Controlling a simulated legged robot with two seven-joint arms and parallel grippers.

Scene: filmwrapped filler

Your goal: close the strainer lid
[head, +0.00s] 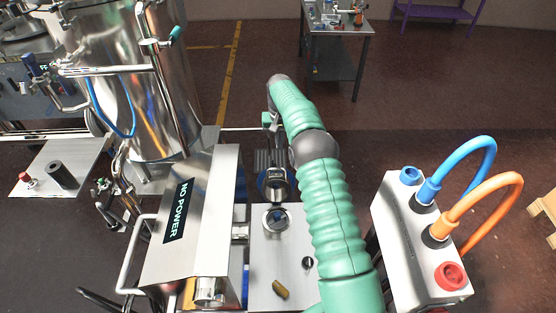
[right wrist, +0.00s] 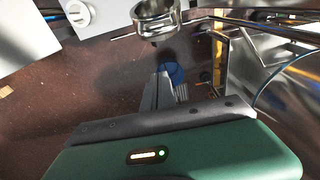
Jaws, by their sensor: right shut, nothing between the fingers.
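A round steel fitting with a ring-shaped rim (head: 277,219), likely the strainer, sits on the pale metal plate just left of my right arm. A second round metal part (head: 275,184) with a dark, bluish face is just behind it. I cannot tell which part is the lid. The right wrist view shows a steel ring (right wrist: 158,14) with a thin rod beside it at the top. My right gripper (head: 269,122) is beyond these parts, partly hidden by its arm. Its fingers (right wrist: 160,88) are together, empty and apart from the ring. My left gripper is out of view.
A steel box labelled "NO POWER" (head: 180,215) and a large shiny tank (head: 130,80) stand on the left. A control box (head: 405,240) with blue and orange cables is on the right. A small brown object (head: 280,290) lies on the plate.

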